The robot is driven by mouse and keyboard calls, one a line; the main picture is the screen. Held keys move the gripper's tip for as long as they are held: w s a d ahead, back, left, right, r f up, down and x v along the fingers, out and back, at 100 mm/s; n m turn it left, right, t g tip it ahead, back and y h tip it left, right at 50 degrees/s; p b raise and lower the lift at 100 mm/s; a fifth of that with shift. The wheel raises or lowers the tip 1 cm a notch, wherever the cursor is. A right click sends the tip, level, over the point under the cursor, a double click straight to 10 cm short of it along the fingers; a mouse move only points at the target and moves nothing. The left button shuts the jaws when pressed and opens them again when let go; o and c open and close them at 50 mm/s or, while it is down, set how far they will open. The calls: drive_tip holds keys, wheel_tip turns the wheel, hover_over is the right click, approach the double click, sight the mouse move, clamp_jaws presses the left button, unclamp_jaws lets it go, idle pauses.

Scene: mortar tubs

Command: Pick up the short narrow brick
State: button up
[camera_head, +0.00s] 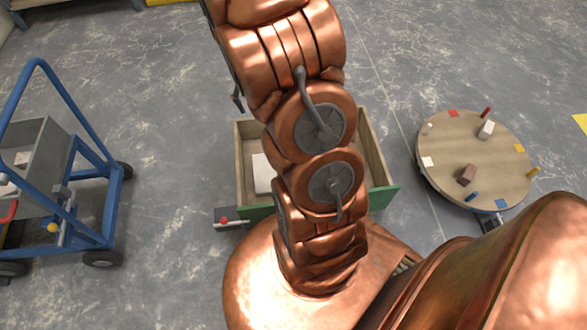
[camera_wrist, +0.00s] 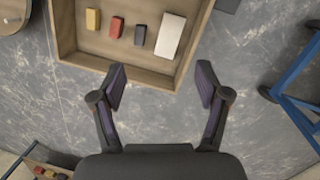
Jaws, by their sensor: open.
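In the wrist view a wooden box (camera_wrist: 66,30) holds a row of separate bricks. From left to right they are a small yellow brick (camera_wrist: 93,19), a small red brick (camera_wrist: 116,25), a small dark grey brick (camera_wrist: 140,35) and a larger off-white brick (camera_wrist: 170,36). I cannot tell for sure which is the short narrow brick; the three small ones look similar in size. My gripper (camera_wrist: 162,80) is open and empty, its fingers spread near the box's near wall in the picture. In the head view my arm hides most of the box (camera_head: 245,150) and my gripper.
A round table (camera_head: 440,130) at the right carries a brown brick (camera_head: 467,175), a white brick (camera_head: 486,129) and coloured pegs. A blue cart (camera_head: 95,160) with a grey tub (camera_head: 50,150) stands at the left.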

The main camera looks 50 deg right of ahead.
drive_tip(key=d+f+b, duration=0.4)
drive_tip(key=d+f, duration=0.1)
drive_tip(key=f, duration=0.9)
drive_tip(key=w+d+f+m+b, duration=0.1)
drive_tip(key=d+f+b, duration=0.4)
drive_tip(key=f, duration=1)
drive_tip(key=w+d+f+m+y+b, duration=0.1)
drive_tip(key=d+f+b, duration=0.3)
drive_tip(key=f, duration=1.1)
drive_tip(key=shift+d+b, duration=0.4)
drive_tip(key=shift+d, duration=1.1)
drive_tip(key=shift+t, duration=0.3)
drive_tip(key=shift+s+a+f+b, duration=0.15)
drive_tip(key=shift+f+b, duration=0.3)
drive_tip(key=shift+f, duration=0.95)
drive_tip(key=shift+s+a+f+b, duration=0.1)
drive_tip(key=shift+s+f+b, duration=0.25)
drive_tip(key=shift+f, duration=1.1)
drive_tip(key=shift+s+a+f+b, duration=0.1)
drive_tip(key=shift+f+b, duration=0.4)
drive_tip(key=shift+f, duration=0.9)
drive_tip(key=shift+f, duration=0.25)
drive_tip(key=shift+c, duration=0.2)
clamp_jaws()
